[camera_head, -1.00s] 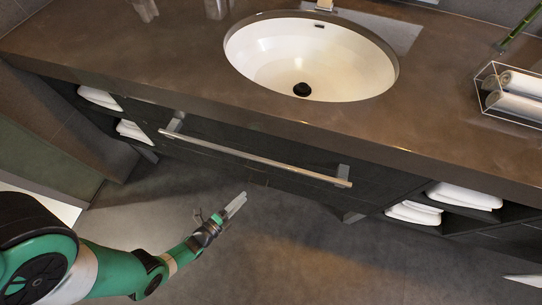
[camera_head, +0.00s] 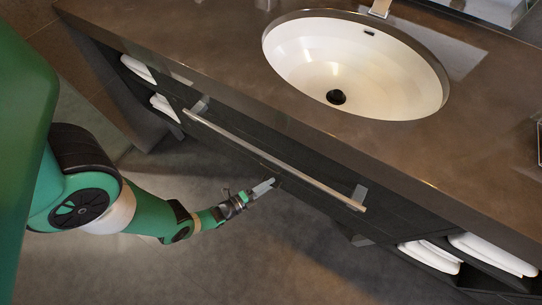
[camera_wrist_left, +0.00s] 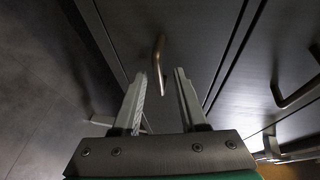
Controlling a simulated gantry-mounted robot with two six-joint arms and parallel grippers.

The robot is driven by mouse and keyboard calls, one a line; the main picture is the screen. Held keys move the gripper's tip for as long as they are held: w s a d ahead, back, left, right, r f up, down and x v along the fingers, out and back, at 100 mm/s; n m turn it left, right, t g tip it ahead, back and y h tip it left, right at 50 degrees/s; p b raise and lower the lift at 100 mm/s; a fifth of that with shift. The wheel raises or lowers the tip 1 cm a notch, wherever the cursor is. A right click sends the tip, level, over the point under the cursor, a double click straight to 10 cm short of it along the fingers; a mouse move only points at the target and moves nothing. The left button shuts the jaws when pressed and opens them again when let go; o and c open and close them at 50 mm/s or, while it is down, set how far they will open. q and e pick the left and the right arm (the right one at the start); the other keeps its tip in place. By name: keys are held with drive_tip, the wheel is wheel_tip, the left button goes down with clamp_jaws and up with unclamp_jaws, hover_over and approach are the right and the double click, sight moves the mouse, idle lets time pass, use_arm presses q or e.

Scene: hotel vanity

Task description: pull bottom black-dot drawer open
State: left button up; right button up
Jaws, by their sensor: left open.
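The dark vanity front (camera_head: 259,142) faces me below the counter. In the left wrist view, a dark drawer front (camera_wrist_left: 195,40) has a short bronze handle (camera_wrist_left: 158,62), just ahead of my left gripper (camera_wrist_left: 161,76). The handle lies between the lines of the two fingers, and they do not appear to grip it. My left gripper (camera_head: 264,186) is open and, in the head view, sits below the long bar against the lower vanity front. No black dot is visible, so I cannot tell which drawer this is. My right gripper is not in view.
A long metal towel bar (camera_head: 270,158) runs along the vanity front above my gripper. Folded white towels (camera_head: 430,257) fill side shelves. The sink (camera_head: 355,70) is above. A second handle (camera_wrist_left: 297,92) shows at right in the left wrist view. Floor below is clear.

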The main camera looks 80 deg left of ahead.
use_arm(q)
drive_tip(key=shift+s+d, duration=0.1)
drive_tip(key=shift+s, duration=0.2)
drive_tip(key=shift+c, duration=1.2)
clamp_jaws()
drive_tip(key=shift+f, duration=0.1)
